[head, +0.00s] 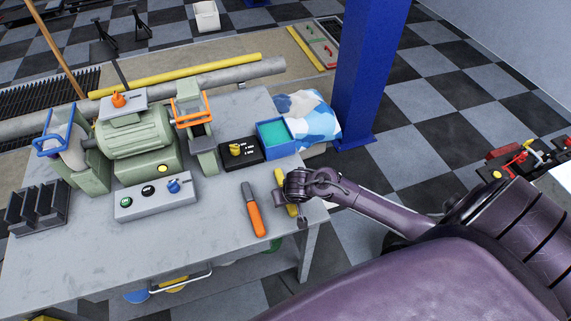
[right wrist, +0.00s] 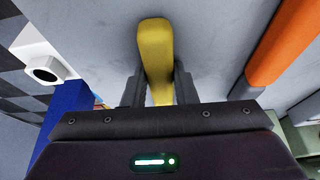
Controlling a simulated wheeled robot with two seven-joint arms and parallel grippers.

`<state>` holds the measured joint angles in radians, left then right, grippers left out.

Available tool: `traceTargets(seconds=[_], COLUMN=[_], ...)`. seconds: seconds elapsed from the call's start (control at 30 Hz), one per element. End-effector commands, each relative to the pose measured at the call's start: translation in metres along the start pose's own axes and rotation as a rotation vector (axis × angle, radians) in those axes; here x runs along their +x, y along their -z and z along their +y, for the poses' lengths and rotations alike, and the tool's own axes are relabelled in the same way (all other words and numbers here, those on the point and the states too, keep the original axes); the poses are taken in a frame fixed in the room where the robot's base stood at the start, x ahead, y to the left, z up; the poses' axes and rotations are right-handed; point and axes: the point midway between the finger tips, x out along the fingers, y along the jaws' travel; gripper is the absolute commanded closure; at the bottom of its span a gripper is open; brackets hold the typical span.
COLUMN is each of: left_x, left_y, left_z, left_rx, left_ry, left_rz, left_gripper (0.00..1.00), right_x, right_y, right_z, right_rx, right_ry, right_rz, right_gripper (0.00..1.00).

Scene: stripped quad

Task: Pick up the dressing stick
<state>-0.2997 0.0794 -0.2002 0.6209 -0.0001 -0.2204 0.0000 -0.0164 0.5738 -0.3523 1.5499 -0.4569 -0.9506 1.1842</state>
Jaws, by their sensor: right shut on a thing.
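A plain yellow stick (head: 280,181) with a rounded end is at the right part of the grey workbench. I take it as the dressing stick. My right gripper (head: 293,203) reaches over it from the right in the head view. In the right wrist view the yellow stick (right wrist: 156,60) runs between the two dark fingers of my right gripper (right wrist: 157,88), which are shut on it. Its lower part is hidden by the gripper body. I cannot tell whether it touches the bench top. My left gripper is not in view.
An orange-handled tool (head: 255,219) lies just left of the stick on the workbench (head: 205,240); its handle (right wrist: 283,42) shows in the right wrist view. A green bench grinder (head: 135,137), a button box (head: 155,198) and a blue tray (head: 275,134) stand farther back. A blue pillar (head: 368,70) rises behind.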

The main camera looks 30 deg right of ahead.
Motion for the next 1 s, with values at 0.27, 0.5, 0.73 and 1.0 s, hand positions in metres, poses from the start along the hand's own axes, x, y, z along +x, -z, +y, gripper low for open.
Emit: traceTargets(seconds=[0.27,0.5,0.73,1.0], left_x=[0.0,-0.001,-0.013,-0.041], left_y=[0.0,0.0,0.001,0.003], left_z=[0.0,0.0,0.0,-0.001], left_rx=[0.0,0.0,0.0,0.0], left_ry=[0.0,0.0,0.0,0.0], left_rz=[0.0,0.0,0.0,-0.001], left_gripper=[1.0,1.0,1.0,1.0], right_x=[-0.001,-0.015,-0.07,-0.144], right_y=[0.001,0.007,0.03,0.061], right_z=[0.0,-0.001,-0.002,-0.001], right_rx=[0.0,0.001,0.005,0.008], right_ry=[0.001,0.004,0.007,0.006], right_rz=[0.001,0.002,0.006,0.003], right_gripper=[0.97,0.97,0.97,0.97])
